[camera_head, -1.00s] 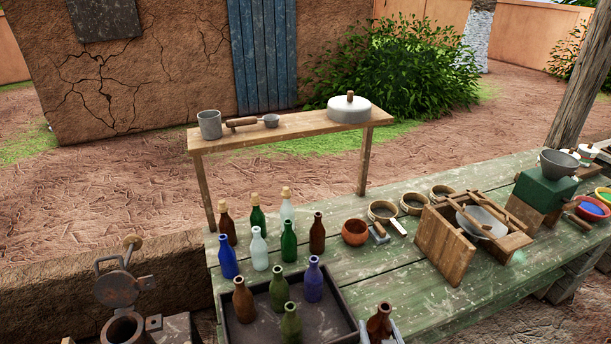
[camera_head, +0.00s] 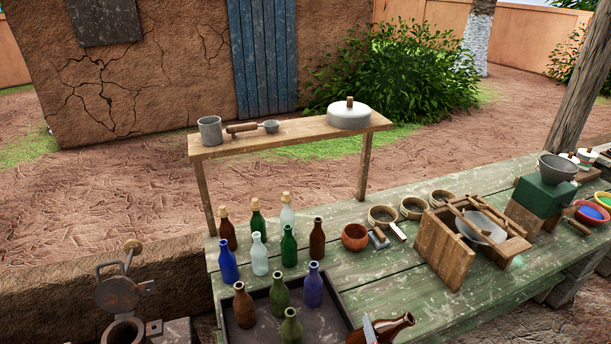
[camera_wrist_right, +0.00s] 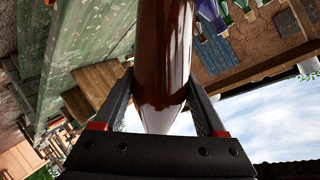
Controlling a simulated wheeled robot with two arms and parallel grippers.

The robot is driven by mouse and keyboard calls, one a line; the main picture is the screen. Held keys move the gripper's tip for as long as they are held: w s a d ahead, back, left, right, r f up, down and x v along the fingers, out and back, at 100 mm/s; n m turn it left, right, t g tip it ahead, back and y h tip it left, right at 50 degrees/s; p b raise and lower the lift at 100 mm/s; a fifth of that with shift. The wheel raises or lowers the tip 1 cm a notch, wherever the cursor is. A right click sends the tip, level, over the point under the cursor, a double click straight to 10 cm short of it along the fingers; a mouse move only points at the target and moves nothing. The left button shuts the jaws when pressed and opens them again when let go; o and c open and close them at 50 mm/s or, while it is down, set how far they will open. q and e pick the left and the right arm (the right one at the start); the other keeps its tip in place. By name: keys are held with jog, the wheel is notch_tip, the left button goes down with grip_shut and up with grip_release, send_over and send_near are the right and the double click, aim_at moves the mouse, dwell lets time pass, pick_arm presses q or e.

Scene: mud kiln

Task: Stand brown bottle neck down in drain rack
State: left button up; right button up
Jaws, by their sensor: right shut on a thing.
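My right gripper (camera_head: 371,328) is at the bottom edge of the head view, mostly cut off. It is shut on a brown bottle (camera_head: 394,329), which is tilted well over with its neck towards the upper right. In the right wrist view the gripper (camera_wrist_right: 160,100) has one finger on each side of the glossy brown bottle (camera_wrist_right: 163,50). The bottle is just right of the dark tray (camera_head: 343,303) and seems above the table. I cannot make out a drain rack for certain. My left gripper is not in view.
Bottles, one of them brown (camera_head: 243,305), stand upright in the dark tray. More bottles, including a blue one (camera_head: 228,262), stand behind it. A clay bowl (camera_head: 355,237) and a wooden box (camera_head: 449,254) stand on the green table (camera_head: 400,290). A raised shelf (camera_head: 290,134) spans the back.

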jog(key=m+p, duration=0.1)
jog(key=m, duration=0.4)
jog(key=shift+r+m, duration=0.15)
jog(key=shift+m, duration=0.15)
jog(key=m+p, duration=0.1)
jog(key=m, duration=0.3)
jog(key=shift+m, duration=0.3)
jog(key=shift+m+p, duration=0.3)
jog(key=shift+m, duration=0.9)
jog(key=m+p, duration=0.3)
jog(key=m, duration=0.3)
jog(key=m+p, duration=0.4)
jog(key=m, duration=0.2)
jog(key=shift+r+m, duration=0.2)
jog(key=shift+m, duration=0.2)
jog(key=shift+f+m, duration=0.1)
jog(key=shift+m, duration=0.5)
jog(key=shift+f+m, duration=0.2)
jog(key=shift+m, duration=0.4)
